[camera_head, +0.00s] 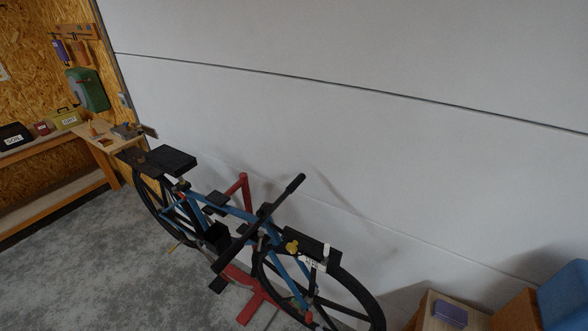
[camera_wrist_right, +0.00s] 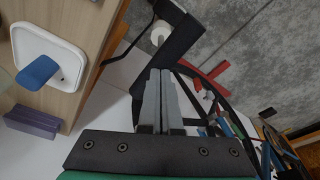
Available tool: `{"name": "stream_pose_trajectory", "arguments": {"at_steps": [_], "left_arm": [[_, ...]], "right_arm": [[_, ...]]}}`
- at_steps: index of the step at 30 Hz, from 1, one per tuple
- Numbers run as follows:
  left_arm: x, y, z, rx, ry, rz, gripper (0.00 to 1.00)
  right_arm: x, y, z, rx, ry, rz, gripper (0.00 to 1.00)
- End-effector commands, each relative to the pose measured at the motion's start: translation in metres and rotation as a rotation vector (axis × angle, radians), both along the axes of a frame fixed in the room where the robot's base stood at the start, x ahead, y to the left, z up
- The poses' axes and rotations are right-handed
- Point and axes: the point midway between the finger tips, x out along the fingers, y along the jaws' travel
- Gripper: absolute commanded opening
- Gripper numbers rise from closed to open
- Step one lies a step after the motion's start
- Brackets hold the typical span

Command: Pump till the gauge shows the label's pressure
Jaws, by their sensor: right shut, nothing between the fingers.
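A blue bicycle (camera_head: 235,212) with black tyres stands on a red repair stand (camera_head: 244,190) in the head view. A small white label (camera_head: 313,264) with dark marks hangs near the front rack; its value is too small to read. I cannot make out a pump or a gauge for certain. In the right wrist view my right gripper (camera_wrist_right: 160,74) is shut and empty, its grey fingers together, with a black bar-like part and part of a wheel beyond them. My left gripper is not in view.
A purple block (camera_head: 450,312) lies on a wooden surface at lower right, beside a blue object (camera_head: 566,295). The right wrist view shows a white plate (camera_wrist_right: 28,42) with a blue knob (camera_wrist_right: 37,73). A bench (camera_head: 85,128) stands at left. Grey floor lies open at lower left.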

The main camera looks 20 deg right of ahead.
Motion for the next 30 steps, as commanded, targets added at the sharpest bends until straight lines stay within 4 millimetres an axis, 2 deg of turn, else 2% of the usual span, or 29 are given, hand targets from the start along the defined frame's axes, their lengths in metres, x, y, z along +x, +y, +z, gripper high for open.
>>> {"name": "stream_pose_trajectory", "arguments": {"at_steps": [1,15,23,30], "left_arm": [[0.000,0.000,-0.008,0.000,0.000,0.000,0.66],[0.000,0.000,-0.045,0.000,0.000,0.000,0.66],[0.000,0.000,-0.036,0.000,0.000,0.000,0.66],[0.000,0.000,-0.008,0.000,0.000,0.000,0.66]], "right_arm": [[0.000,0.000,-0.009,0.000,0.000,0.000,0.00],[0.000,0.000,-0.046,0.000,0.000,0.000,0.00],[0.000,0.000,-0.037,0.000,-0.001,0.000,0.00],[0.000,0.000,-0.008,0.000,-0.001,0.000,0.00]]}}
